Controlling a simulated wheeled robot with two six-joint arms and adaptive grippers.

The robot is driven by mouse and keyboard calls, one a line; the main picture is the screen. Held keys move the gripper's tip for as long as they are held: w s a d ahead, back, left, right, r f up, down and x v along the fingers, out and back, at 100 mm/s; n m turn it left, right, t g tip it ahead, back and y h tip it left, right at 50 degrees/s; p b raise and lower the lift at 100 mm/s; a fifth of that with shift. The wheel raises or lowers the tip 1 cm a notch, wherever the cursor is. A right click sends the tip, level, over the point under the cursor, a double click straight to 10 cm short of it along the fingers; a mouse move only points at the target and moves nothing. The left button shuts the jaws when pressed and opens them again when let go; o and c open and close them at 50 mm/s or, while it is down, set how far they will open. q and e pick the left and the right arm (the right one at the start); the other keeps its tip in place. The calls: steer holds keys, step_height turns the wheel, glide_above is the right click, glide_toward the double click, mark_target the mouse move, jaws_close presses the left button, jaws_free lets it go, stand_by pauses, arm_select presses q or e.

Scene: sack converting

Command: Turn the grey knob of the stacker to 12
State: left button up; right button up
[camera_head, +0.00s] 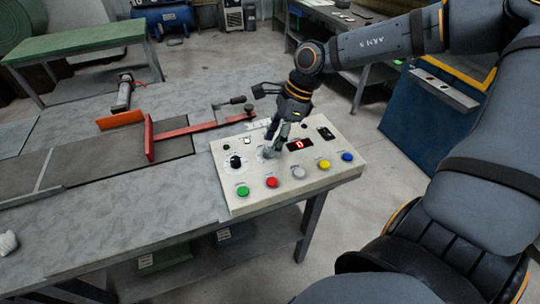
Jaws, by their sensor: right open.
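A pale control panel (245,201) sits on the near right corner of the workbench. My right gripper (273,146) is open and points down at the panel, just left of a red-lit display (299,144). The display seems to read 0. A grey knob (268,154) shows at the fingertips, partly hidden by them; I cannot tell whether they touch it. Its scale marks are too small to read. A black knob (235,162) stands to its left. My left gripper is not in view.
Green, red, grey, yellow and blue buttons (272,183) line the panel's front. A red bar with a black handle (200,130) lies on the bench behind it. A blue cabinet (415,125) stands on the right. The bench's left part (90,235) is mostly clear.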

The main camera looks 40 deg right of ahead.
steer(key=shift+w+a+f, duration=0.15)
steer(key=shift+a+f, duration=0.1)
steer(key=shift+f, duration=0.35)
steer(key=shift+w+a+f, duration=0.15)
steer(key=shift+a+f, duration=0.05)
steer(key=shift+f, duration=0.35)
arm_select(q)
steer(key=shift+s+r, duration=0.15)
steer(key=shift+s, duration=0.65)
arm_select(e)
jaws_close()
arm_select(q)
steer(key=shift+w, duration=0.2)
